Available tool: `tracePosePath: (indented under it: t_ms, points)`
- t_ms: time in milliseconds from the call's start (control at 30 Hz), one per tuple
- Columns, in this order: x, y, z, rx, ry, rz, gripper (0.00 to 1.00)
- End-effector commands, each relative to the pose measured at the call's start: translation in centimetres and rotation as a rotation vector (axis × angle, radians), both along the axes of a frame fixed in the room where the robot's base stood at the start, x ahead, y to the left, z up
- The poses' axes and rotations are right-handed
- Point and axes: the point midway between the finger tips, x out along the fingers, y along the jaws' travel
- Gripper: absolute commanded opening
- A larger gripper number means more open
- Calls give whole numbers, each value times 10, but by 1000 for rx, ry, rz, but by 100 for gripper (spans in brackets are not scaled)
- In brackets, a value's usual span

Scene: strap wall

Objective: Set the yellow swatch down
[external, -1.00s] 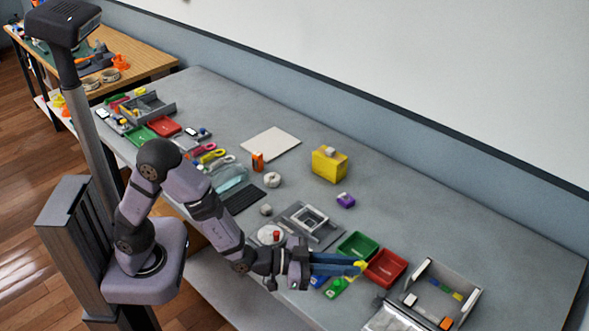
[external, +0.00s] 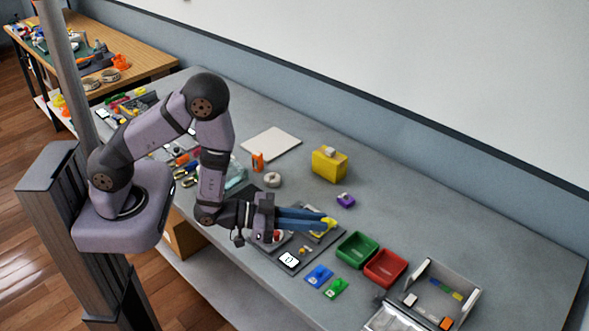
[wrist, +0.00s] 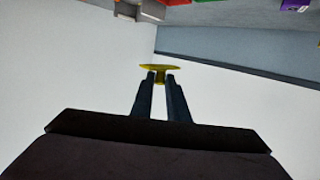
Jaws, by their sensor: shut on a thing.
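My gripper (external: 322,221) is shut on the yellow swatch (external: 327,226) and holds it at the fingertips. In the external view the swatch appears over the right part of a dark grey board (external: 314,247); its height above the board is hard to tell. In the wrist view the yellow swatch (wrist: 158,67) shows as a thin edge-on strip across the tips of my gripper (wrist: 156,79). A blue swatch (external: 319,275) and a green swatch (external: 336,289) lie on the table in front of the board.
A green bin (external: 357,250) and a red bin (external: 385,268) stand to the right, with a grey open box (external: 455,293) beyond. A yellow box (external: 329,164) and a purple item (external: 346,200) stand behind. A white display (external: 289,260) sits on the board's front. The back right is clear.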

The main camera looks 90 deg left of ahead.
Motion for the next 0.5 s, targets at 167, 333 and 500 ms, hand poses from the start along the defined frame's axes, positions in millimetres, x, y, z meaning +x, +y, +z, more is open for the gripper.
tracePosePath:
  t_ms: [167, 333, 500]
  points:
    - [-12, 4, 15, 1, 2, -3, 0]
    - [-16, 5, 17, 1, 0, -4, 0]
    - [-16, 5, 14, 1, 0, -4, 0]
